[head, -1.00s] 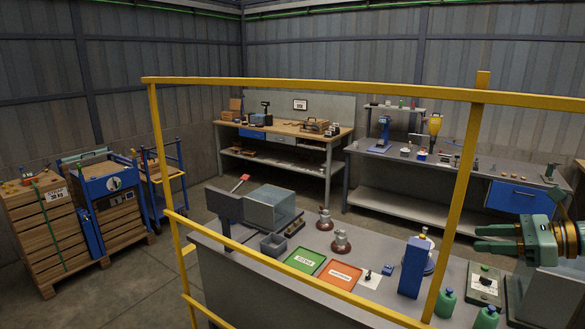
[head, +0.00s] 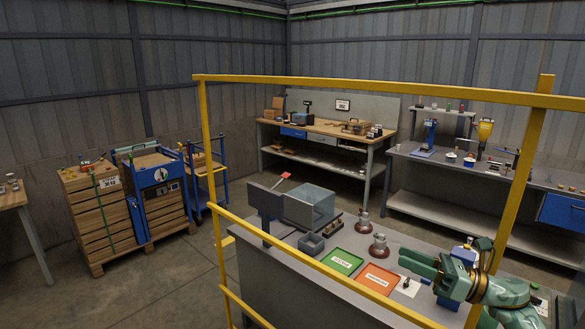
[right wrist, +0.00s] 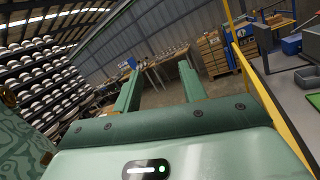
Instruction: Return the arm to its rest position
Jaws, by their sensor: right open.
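My right gripper (head: 412,262) is open and empty. In the head view it comes in from the right, its fingers pointing left, in front of the near bench. In the right wrist view its two green fingers (right wrist: 158,70) stand apart with nothing between them. Two brown insulators with metal caps, one farther back (head: 362,223) and one nearer (head: 379,248), stand upright on the near bench behind the trays, apart from the gripper. My left gripper is not in view.
A yellow rail frame (head: 370,87) crosses the head view between me and the near bench. A green tray (head: 342,262) and an orange tray (head: 372,280) lie on that bench. A blue box (head: 448,304) is partly hidden behind my right arm. Racks (right wrist: 45,85) show at left in the wrist view.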

